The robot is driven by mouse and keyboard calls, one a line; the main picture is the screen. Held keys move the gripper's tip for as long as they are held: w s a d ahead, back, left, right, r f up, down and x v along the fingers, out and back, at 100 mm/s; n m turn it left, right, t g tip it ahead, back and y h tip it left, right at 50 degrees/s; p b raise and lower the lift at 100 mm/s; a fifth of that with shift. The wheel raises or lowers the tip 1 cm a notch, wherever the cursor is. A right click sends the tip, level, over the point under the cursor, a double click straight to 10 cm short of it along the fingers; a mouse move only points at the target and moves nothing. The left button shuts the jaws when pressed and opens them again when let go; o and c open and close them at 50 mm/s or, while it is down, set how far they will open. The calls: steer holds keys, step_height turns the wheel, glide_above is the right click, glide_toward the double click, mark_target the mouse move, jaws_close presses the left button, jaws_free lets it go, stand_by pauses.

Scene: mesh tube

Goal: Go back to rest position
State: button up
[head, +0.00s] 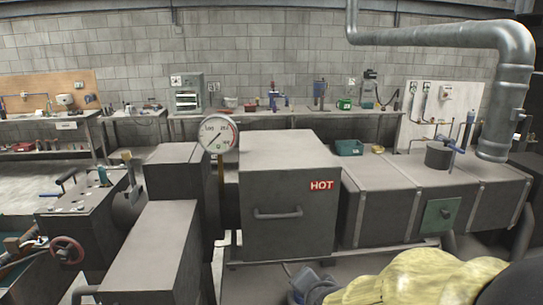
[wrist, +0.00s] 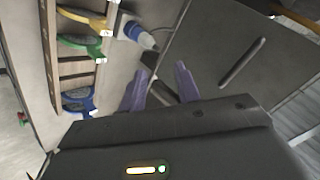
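My gripper (wrist: 161,72) shows in the wrist view with two purple fingers spread apart. It is open, and no object is held between the fingers. In the head view the gripper cannot be made out clearly. A crumpled yellow cover (head: 425,278) and a dark rounded shape fill the lower right there. I cannot tell whether they belong to my arm.
A grey box marked HOT (head: 289,210) with a handle stands in front, a dial gauge (head: 218,134) beside it. A large pipe (head: 430,36) runs at upper right. The wrist view shows a blue-and-white bottle-like thing (wrist: 137,33) beyond the fingers and several coloured handles (wrist: 80,45) at left.

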steer(key=s+d+f+n+g+h, duration=0.1)
steer(key=s+d+f+n+g, duration=0.6)
steer(key=s+n, duration=0.2)
steer(key=shift+s+f+g, duration=0.25)
steer(key=shift+s+g, duration=0.05)
steer(key=shift+s, duration=0.25)
stand_by(0.4)
